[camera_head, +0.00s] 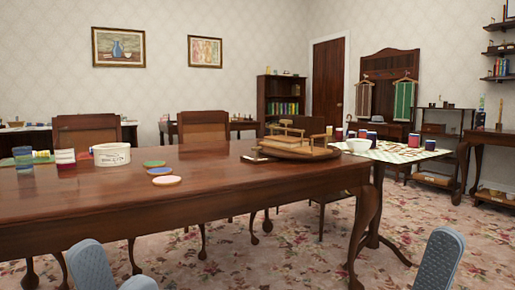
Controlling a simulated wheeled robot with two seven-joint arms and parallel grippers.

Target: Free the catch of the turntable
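A wooden device with a rounded base and a raised upper bar, which looks like the turntable (297,151), sits near the right end of the dark wooden table (215,195). Its catch is too small to make out. My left gripper (116,272) shows at the bottom left, its two blue-grey fingertips apart with nothing seen between them. One blue-grey finger of my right gripper (440,262) shows at the bottom right; the rest is cut off. Both grippers are in front of the table, well apart from the turntable.
A white round tin (111,155), coloured jars (65,159) and several coasters (166,181) lie on the table's left and middle. A side table with a checkered top (400,153) bears a white bowl (359,145) and cups. The table's front strip is clear.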

